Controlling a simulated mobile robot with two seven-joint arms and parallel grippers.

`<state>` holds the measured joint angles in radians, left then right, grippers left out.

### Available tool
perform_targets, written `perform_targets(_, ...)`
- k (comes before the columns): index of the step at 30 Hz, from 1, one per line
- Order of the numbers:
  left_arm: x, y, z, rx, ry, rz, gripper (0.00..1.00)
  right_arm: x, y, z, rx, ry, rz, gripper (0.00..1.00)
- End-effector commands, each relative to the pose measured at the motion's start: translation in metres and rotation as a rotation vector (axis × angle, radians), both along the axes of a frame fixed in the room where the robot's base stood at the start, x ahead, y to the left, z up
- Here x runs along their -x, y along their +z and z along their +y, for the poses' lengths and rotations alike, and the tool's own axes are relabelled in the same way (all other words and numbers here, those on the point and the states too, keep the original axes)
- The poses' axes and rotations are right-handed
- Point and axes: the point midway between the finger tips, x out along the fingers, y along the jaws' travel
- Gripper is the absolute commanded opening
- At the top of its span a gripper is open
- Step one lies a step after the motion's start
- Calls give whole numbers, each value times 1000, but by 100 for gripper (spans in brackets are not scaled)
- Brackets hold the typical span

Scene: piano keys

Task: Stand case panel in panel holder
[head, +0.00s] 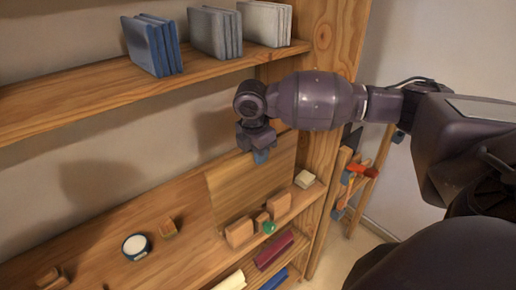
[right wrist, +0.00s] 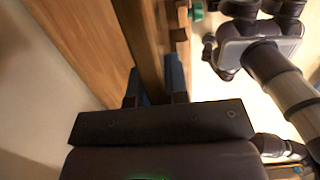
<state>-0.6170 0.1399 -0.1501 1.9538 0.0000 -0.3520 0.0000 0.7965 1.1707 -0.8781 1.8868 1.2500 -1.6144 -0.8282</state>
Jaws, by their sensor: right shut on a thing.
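The case panel (head: 235,190) is a flat, light wooden board standing roughly upright on the lower shelf in the head view. My right gripper (head: 260,155) is shut on its top edge from above, with blue fingertips. In the right wrist view the panel's edge (right wrist: 142,42) runs between the two blue fingers (right wrist: 155,88). The panel holder seems to be the small wooden blocks (head: 240,232) at the panel's foot. The panel's lower edge is partly hidden behind them, so I cannot tell whether it is seated. My left gripper is not in view.
Blue and grey books (head: 153,46) stand on the upper shelf (head: 80,95) above. A green knob (head: 268,228) is by the blocks. A wooden rack (head: 350,185) stands right.

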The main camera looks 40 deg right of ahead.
Motion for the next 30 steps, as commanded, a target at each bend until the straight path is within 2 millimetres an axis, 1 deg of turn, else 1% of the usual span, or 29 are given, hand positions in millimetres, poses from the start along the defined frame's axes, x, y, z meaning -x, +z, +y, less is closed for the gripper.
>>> perform_targets(18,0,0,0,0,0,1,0,-1,-36,0,-1,0,-2,0)
perform_targets(24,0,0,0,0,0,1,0,0,-43,0,-1,0,-1,0)
perform_targets(30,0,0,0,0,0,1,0,0,-46,0,0,0,-1,0)
